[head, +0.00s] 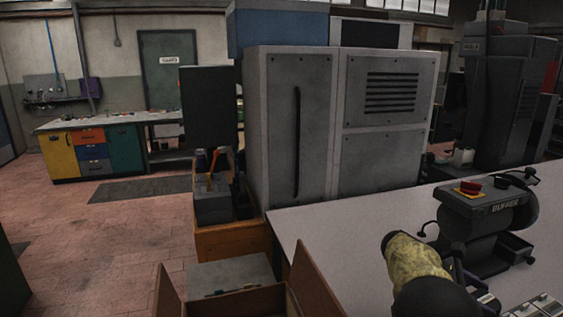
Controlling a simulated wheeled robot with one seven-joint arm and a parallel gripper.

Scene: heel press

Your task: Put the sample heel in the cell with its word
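I cannot make out the sample heel in the head view. A pale metal tray-like piece with divisions (540,307) is cut off at the lower right corner; no words on it can be read. My arm, with a mottled yellow-green cover and a black rounded part, reaches over the table at the lower right. Small grey parts just right of it may belong to my gripper (474,284). They are mostly hidden behind the arm, and fingertips or anything held cannot be made out.
A dark buffer machine (490,215) with a red button stands on the pale table (330,235), close beyond my arm. An open cardboard box (316,285) is left of the table. A large grey cabinet (290,120) stands behind. The table's left part is clear.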

